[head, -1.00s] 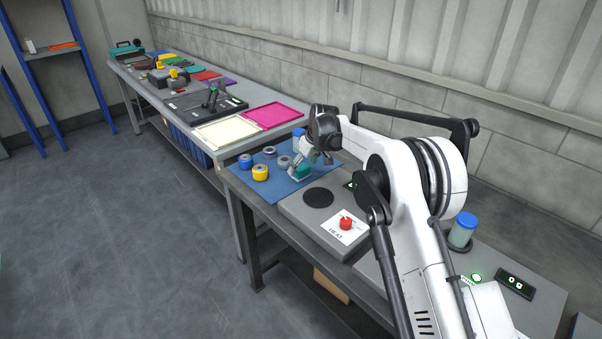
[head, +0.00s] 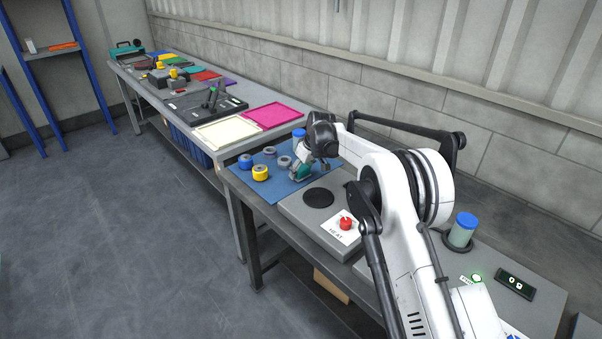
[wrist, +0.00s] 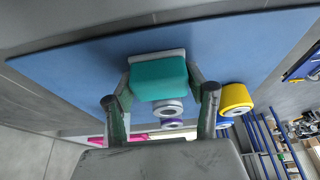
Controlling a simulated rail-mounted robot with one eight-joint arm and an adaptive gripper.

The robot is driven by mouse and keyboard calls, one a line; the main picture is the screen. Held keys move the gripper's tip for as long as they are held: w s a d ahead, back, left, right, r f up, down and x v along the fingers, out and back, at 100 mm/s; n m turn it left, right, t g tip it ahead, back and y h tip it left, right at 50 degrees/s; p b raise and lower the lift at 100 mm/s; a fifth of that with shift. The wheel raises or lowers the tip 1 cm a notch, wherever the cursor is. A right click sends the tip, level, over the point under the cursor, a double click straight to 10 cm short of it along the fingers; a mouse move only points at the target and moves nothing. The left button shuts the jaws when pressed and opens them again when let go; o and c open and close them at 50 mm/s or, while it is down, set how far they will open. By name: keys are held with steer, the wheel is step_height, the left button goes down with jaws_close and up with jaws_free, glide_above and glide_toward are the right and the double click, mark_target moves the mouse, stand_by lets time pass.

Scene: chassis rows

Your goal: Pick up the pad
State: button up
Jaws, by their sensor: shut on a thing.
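The pad (wrist: 160,78) is a teal block with a pale grey edge, seen in the middle of the wrist view over the blue mat (wrist: 60,75). My gripper (wrist: 160,85) is shut on the pad, with one finger against each side. In the head view, the pad (head: 300,173) shows small and partly hidden below my gripper (head: 305,168), at the right part of the blue mat (head: 285,191). I cannot tell whether the pad still touches the mat.
Yellow (head: 260,173), blue (head: 245,161) and grey rolls stand left of my gripper. A blue-lidded jar (head: 299,139) is behind it. A hot plate (head: 318,198) with a red knob (head: 346,223) is in front. Cream (head: 228,131) and magenta trays (head: 268,116) lie on the farther bench.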

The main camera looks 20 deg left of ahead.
steer(key=shift+r, duration=0.5)
steer(key=r, duration=0.3)
steer(key=shift+s+a+r, duration=0.1)
steer(key=shift+s+r, duration=0.1)
steer(key=shift+r, duration=0.1)
steer(key=s+a+r, duration=0.3)
steer(key=s+r, duration=0.3)
steer(key=s, duration=0.4)
steer(key=shift+s+a+r, duration=0.25)
steer(key=shift+a, duration=0.15)
